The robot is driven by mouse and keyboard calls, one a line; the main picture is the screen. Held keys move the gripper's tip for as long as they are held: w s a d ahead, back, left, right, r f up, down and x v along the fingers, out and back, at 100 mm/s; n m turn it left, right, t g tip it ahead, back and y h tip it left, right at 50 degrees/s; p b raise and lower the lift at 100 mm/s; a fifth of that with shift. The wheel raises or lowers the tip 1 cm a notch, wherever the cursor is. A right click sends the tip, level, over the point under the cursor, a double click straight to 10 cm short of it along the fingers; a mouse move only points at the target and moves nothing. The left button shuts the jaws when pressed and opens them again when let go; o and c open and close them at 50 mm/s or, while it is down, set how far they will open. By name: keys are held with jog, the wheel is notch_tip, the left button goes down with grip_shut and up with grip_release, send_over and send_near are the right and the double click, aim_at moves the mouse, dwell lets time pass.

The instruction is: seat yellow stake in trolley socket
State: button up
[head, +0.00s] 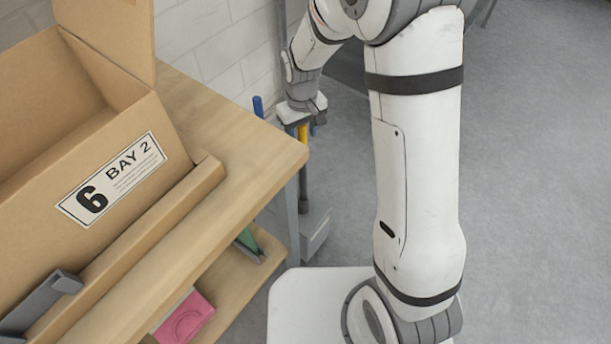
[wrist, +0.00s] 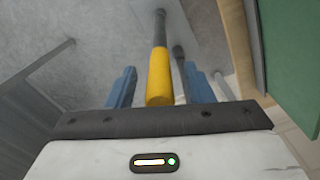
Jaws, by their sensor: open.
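The yellow stake (head: 303,132) stands roughly upright under my gripper (head: 303,112), just past the table's right corner. In the wrist view the yellow stake (wrist: 160,78) lies between the two blue fingers (wrist: 160,70), which are apart with gaps on both sides. Its dark lower shaft runs away toward a pale grey plate (wrist: 186,22). A grey block (head: 315,235), perhaps part of the trolley, sits low below the stake in the head view. The socket cannot be made out, and I cannot tell how deep the stake sits.
The wooden table (head: 235,130) carries a cardboard box (head: 45,165) marked 6 BAY 2. A blue rod end (head: 258,106) shows behind the table edge. A pink item (head: 185,318) is on the lower shelf (head: 235,285). Open floor lies right.

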jog(key=shift+f, duration=0.35)
jog(key=shift+c, duration=0.2)
grip_shut()
dwell(0.4)
